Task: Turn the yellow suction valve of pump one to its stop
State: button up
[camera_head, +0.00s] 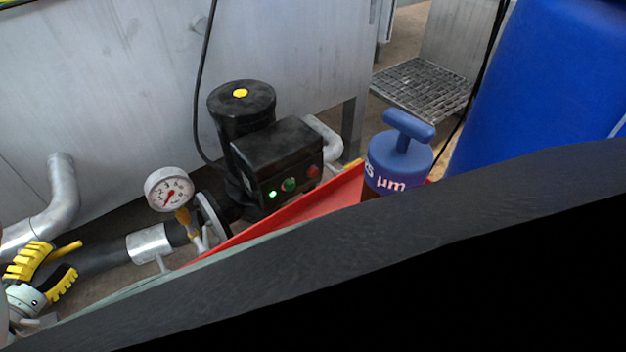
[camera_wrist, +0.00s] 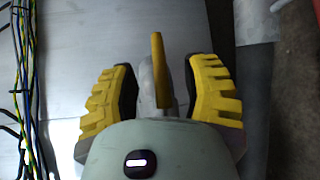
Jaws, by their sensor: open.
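The yellow suction valve lever (camera_head: 66,249) shows at the lower left of the head view, beside the grey and black suction pipe. My gripper (camera_head: 58,262) is there with its two yellow ribbed fingers apart. In the wrist view the lever (camera_wrist: 159,70) stands between the spread fingers of my gripper (camera_wrist: 161,78), with a visible gap on each side. The valve body under the lever is mostly hidden. The black pump (camera_head: 275,150) stands to the right, with a lit green light on its box. I cannot read which pump number it is.
A round pressure gauge (camera_head: 169,189) stands between the valve and the pump. A grey metal tank (camera_head: 110,90) fills the back. A blue-handled filter (camera_head: 400,155), a red tray edge (camera_head: 300,215) and a blue barrel (camera_head: 540,80) are at right. Cables (camera_wrist: 24,80) run along the wrist view's left.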

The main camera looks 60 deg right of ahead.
jog(key=shift+x, duration=1)
grip_shut()
jog(key=shift+a, duration=0.1)
